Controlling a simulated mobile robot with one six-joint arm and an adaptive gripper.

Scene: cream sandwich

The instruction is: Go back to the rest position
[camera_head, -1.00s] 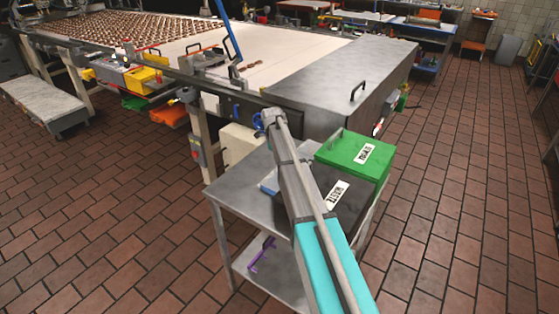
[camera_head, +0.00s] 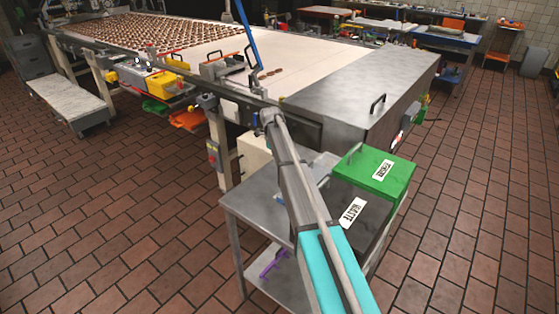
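My arm reaches up from the bottom edge, with a teal lower part and a grey upper link that ends at a joint near the conveyor's front edge. My gripper does not show in this view, so its fingers cannot be seen. The conveyor (camera_head: 310,58) carries many brown cookies (camera_head: 160,33) in rows at its far left, and a few small brown pieces lie on its white belt near the middle.
A metal side table (camera_head: 250,208) holds a green-lidded bin (camera_head: 377,168) and a dark bin labelled waste (camera_head: 357,206), close beside my arm. A grey metal cover (camera_head: 370,80) closes the conveyor's near end.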

